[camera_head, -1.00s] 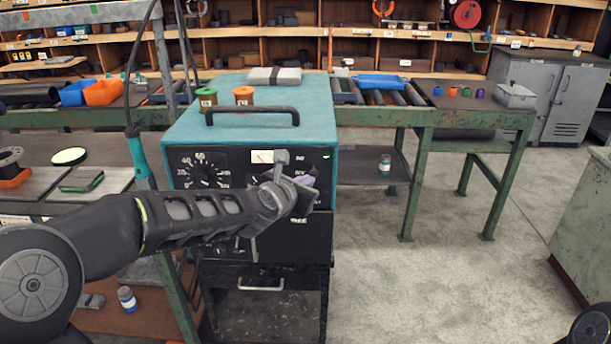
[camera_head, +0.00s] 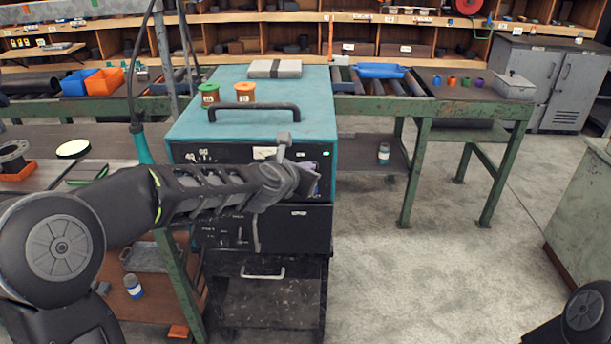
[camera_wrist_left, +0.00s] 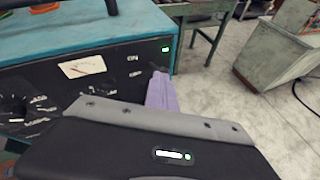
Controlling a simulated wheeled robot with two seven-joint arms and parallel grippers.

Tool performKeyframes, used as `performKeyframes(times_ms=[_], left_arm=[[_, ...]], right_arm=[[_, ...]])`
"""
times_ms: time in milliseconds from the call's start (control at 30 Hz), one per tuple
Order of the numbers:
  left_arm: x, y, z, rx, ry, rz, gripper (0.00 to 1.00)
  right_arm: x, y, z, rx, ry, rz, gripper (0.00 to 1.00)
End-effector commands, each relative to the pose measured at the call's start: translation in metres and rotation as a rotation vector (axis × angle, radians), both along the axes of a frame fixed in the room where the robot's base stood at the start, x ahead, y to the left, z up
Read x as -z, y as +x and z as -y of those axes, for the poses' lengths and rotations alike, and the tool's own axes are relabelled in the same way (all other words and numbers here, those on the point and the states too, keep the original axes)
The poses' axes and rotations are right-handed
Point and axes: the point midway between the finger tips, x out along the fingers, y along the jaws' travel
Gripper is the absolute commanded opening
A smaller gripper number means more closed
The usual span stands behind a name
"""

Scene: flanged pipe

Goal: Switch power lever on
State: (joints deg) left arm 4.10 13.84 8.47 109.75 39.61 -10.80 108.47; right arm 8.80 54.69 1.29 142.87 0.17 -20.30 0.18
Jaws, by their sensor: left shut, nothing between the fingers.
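The teal and black power cabinet (camera_head: 265,115) stands at the centre of the head view. My left gripper (camera_head: 312,177) is at the right part of its front panel, with its arm crossing the panel from the left. In the left wrist view, the shut purple fingers (camera_wrist_left: 160,92) reach to the panel's right edge, below a lit green lamp (camera_wrist_left: 165,49). A small dark part, perhaps the power lever (camera_wrist_left: 157,69), shows at their tip. Whether they touch it I cannot tell. Nothing is held. My right gripper is out of view.
A black handle (camera_head: 253,112) and green and orange spools (camera_head: 208,92) are on the cabinet top. A green roller bench (camera_head: 425,112) stands behind to the right. A workbench (camera_head: 35,185) is at the left. The floor right of the cabinet is clear.

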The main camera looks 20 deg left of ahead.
Motion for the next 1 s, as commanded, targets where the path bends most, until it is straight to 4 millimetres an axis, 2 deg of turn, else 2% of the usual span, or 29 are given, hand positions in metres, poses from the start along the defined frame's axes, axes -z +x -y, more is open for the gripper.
performKeyframes(times_ms=[233, 600, 1000], left_arm=[[0.0, 0.0, 0.002, 0.004, 0.0, -0.002, 0.0], [-0.015, 0.0, 0.002, 0.003, 0.0, -0.002, 0.0], [-0.015, 0.0, 0.001, 0.002, 0.001, -0.002, 0.0]], right_arm=[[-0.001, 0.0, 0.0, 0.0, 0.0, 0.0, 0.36], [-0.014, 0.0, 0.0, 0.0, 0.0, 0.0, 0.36], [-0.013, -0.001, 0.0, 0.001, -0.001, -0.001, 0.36]])
